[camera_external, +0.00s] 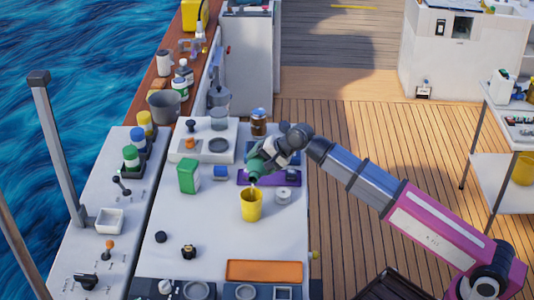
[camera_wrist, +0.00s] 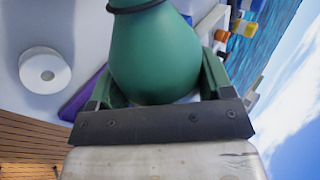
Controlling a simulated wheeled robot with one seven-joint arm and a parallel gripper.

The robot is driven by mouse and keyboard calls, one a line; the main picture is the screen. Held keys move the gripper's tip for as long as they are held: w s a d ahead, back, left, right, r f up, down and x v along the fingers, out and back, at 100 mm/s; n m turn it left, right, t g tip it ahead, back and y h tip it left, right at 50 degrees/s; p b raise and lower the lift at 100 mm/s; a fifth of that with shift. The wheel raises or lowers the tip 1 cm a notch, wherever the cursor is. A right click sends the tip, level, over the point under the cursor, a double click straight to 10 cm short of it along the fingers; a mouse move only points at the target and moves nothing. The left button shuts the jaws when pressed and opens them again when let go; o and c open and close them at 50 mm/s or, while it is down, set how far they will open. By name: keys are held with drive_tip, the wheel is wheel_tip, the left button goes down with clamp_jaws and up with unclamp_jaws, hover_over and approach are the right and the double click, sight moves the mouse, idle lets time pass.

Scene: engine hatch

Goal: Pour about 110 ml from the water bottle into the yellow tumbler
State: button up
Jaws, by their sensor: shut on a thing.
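My gripper (camera_external: 268,158) is shut on a green bottle (camera_wrist: 156,52), which I take to be the water bottle. In the external view the bottle (camera_external: 256,167) is tilted, its neck pointing down toward the yellow tumbler (camera_external: 251,206). The tumbler stands upright on the white worktop, just below the bottle's mouth. I cannot tell whether water is flowing or how much is in the tumbler. In the wrist view the bottle fills the middle between the two green-looking fingers, and the tumbler does not show there.
A white roll-like ring (camera_external: 284,195) lies right of the tumbler, beside a purple tray (camera_external: 290,182). A green canister (camera_external: 188,176) and a small blue thing (camera_external: 220,173) stand to the left. An orange mat (camera_external: 264,271) lies at the front.

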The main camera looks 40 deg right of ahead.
drive_tip(key=shift+w+d+f+m+g+y, duration=0.15)
drive_tip(key=shift+f+m+g+y, duration=0.15)
drive_tip(key=shift+f+m+y, duration=0.25)
drive_tip(key=shift+w+d+f+m+g+y, duration=0.1)
drive_tip(key=shift+d+f+m+g+y, duration=0.1)
drive_tip(key=shift+f+y, duration=0.2)
drive_tip(key=shift+w+d+f+m+g+y, duration=0.1)
drive_tip(key=shift+f+g+y, duration=0.15)
drive_tip(key=shift+f, duration=0.3)
drive_tip(key=shift+f, duration=0.1)
idle(1.0)
